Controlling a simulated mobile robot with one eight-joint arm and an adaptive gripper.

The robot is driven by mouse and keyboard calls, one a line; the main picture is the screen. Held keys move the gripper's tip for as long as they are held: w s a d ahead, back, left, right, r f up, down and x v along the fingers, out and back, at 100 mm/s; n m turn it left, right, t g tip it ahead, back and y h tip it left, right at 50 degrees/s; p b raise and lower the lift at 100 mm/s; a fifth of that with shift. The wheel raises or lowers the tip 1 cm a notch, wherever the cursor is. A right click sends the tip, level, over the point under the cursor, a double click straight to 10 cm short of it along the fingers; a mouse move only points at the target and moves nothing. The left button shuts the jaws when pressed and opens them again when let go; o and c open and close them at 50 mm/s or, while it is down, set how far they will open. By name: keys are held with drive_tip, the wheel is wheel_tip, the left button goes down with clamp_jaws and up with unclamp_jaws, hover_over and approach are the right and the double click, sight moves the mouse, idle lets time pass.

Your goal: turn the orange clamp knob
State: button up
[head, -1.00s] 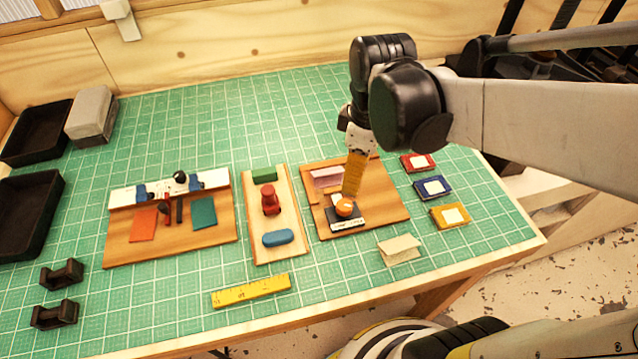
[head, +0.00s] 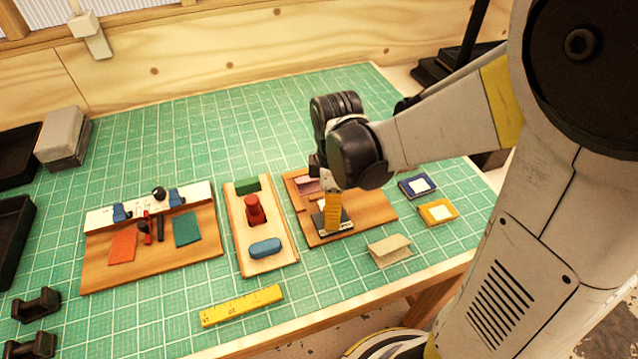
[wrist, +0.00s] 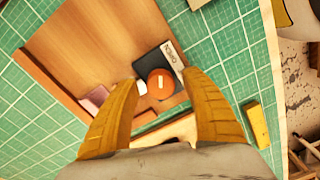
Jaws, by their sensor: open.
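The orange clamp knob (wrist: 161,83) shows in the wrist view as a round knob with a pale bar mark on top. It sits on a black block with a white label (wrist: 172,52) on a wooden board (wrist: 90,45). My gripper (wrist: 167,88) is open, with its two yellow fingers on either side of the knob in that view. Whether the fingers touch it cannot be told. In the head view my gripper (head: 333,222) points down over the black block (head: 346,222), and its fingers hide the knob.
A second board (head: 282,258) with a red knob (head: 255,210) and a blue block (head: 265,247) lies left of it. A beige folded piece (head: 390,251) lies in front. Blue (head: 418,186) and yellow (head: 438,211) cards lie to the right. A yellow ruler (head: 241,305) lies near the front edge.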

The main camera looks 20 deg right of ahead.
clamp_jaws()
drive_tip(key=shift+m, duration=0.3)
drive_tip(key=m, duration=1.1)
drive_tip(key=shift+m, duration=0.4)
drive_tip(key=m, duration=0.6)
drive_tip(key=shift+t, duration=0.3)
drive_tip(key=m, duration=0.5)
drive_tip(key=shift+s+f+m, duration=0.1)
drive_tip(key=shift+m, duration=0.2)
